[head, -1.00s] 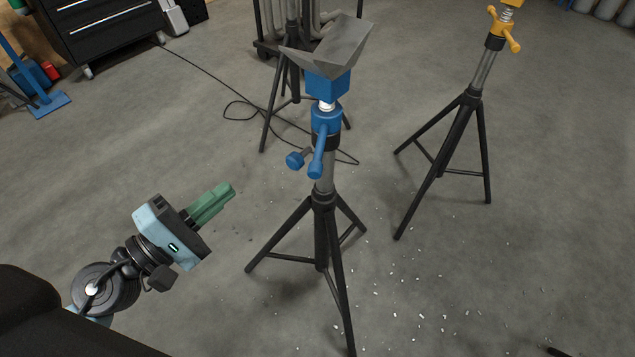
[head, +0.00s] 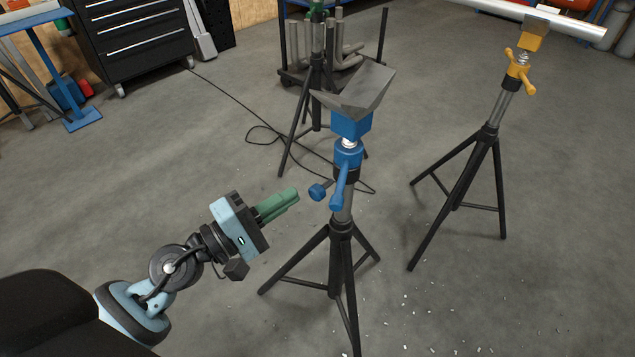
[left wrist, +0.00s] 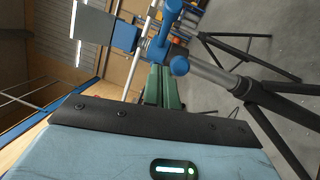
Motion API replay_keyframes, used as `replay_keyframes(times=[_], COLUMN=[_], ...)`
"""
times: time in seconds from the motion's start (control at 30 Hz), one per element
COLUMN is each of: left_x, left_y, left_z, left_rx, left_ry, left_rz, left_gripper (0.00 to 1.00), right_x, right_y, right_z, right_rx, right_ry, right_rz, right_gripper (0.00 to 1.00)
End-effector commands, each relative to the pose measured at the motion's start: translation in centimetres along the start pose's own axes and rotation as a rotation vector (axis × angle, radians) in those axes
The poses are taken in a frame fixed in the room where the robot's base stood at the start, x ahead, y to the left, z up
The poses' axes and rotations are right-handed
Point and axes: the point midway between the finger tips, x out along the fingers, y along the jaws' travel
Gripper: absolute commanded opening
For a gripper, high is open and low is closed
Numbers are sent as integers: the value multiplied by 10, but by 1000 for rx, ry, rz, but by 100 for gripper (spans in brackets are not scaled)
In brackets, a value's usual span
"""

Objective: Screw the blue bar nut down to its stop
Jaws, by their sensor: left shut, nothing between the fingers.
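The blue bar nut (head: 347,160) sits on the threaded post of a black tripod stand (head: 341,255), just below a blue block with a grey V-shaped head (head: 362,88). A short strip of thread shows between nut and block. Two blue handles stick out from the nut, one toward the lower left and one downward. My left gripper (head: 296,193), with green fingers, is shut and empty, left of the handles and a little apart in the picture. In the left wrist view the nut (left wrist: 158,50) is beyond the green fingertips (left wrist: 160,72). My right gripper is not in view.
A stand with a yellow bar nut (head: 517,70) carries a pale pipe (head: 560,22) at the right. Behind are a cart of pipes (head: 345,62), another stand and a black tool cabinet (head: 130,40). A cable (head: 265,135) lies on the floor.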

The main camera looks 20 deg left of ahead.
Motion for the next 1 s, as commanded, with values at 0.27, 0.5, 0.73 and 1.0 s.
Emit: replay_keyframes(times=[0.27, 0.5, 0.73, 1.0], left_x=[43, 55, 56, 56], left_y=[4, 1, 0, -1], left_z=[15, 27, 29, 29], left_rx=[-3, 0, 0, 0], left_ry=[-1, 0, -1, 0], left_rz=[3, 1, -1, -1], left_gripper=[0, 0, 0, 0], right_x=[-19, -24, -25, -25], right_y=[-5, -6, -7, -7], right_z=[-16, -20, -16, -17], right_rx=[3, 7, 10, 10], right_ry=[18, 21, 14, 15], right_rz=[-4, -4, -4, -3], right_gripper=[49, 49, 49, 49])
